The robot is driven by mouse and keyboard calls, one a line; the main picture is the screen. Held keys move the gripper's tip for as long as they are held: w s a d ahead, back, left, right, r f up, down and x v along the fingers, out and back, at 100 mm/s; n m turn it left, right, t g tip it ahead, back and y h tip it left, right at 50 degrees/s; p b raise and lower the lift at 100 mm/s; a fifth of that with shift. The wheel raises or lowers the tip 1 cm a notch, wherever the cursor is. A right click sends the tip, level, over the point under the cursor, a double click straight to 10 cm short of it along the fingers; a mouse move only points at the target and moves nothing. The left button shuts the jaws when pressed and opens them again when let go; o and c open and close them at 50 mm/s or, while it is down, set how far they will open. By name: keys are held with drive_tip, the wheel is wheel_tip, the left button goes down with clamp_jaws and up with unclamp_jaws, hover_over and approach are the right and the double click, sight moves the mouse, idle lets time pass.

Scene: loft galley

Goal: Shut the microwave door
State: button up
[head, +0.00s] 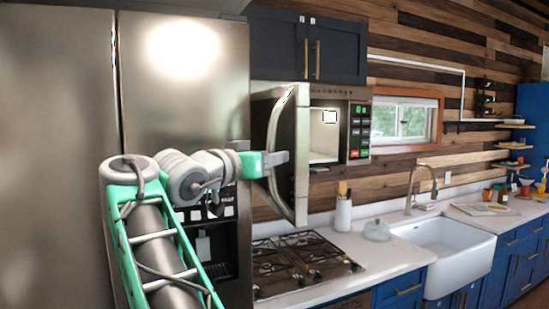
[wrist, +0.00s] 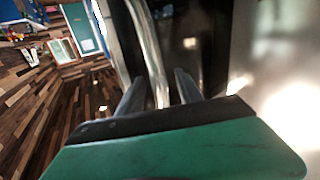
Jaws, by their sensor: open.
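The microwave (head: 359,125) is mounted above the stove, and its lit, pale interior (head: 325,135) shows. Its door (head: 302,140) stands open, swung out toward me. A curved silver handle (head: 273,130) runs along the door's outer face. My gripper (head: 284,157) is open at the door's outer side, at about mid-height. In the wrist view, the bright handle bar (wrist: 149,50) runs up between the two spread fingers of my gripper (wrist: 158,82). I cannot tell whether either finger touches it. The dark door face (wrist: 202,40) lies to the right of the bar.
A large steel fridge (head: 60,120) stands close at the left beside my arm. Below the door are the gas stove (head: 300,262), a utensil holder (head: 343,214) and a glass dish (head: 377,231). A white sink (head: 445,255) is farther right. Dark cabinets (head: 337,50) hang above.

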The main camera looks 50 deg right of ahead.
clamp_jaws()
idle(0.4)
idle(0.9)
